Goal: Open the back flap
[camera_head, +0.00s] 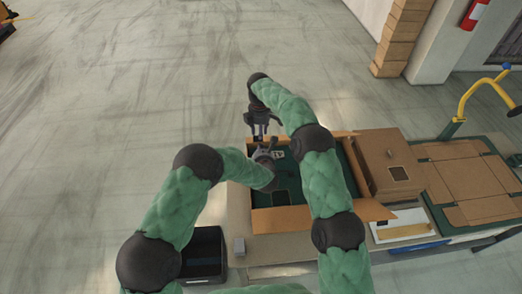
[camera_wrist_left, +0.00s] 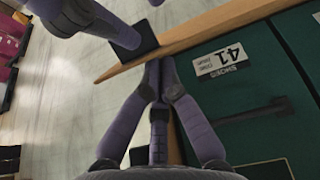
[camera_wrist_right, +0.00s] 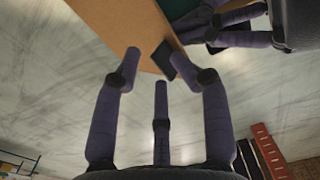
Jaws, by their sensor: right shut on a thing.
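The open cardboard box (camera_head: 262,222) holds green shoe boxes (camera_head: 353,172). Its far edge shows as a thin brown strip (camera_head: 338,134) in the head view. My right gripper (camera_head: 260,128) reaches over from beyond that edge. In the right wrist view, its fingers (camera_wrist_right: 156,66) are shut on a brown cardboard flap (camera_wrist_right: 118,28); their exact contact is partly hidden. My left gripper (camera_head: 266,158) is low over the box's left side. In the left wrist view, its fingertips (camera_wrist_left: 160,64) are close together below a cardboard edge (camera_wrist_left: 215,25), beside a green shoe box (camera_wrist_left: 240,75).
A closed brown carton (camera_head: 390,160) stands to the right of the open box. Flat cardboard (camera_head: 465,185) lies on a green-edged table further right, near a yellow rail (camera_head: 470,95). A black bin (camera_head: 205,250) stands at lower left.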

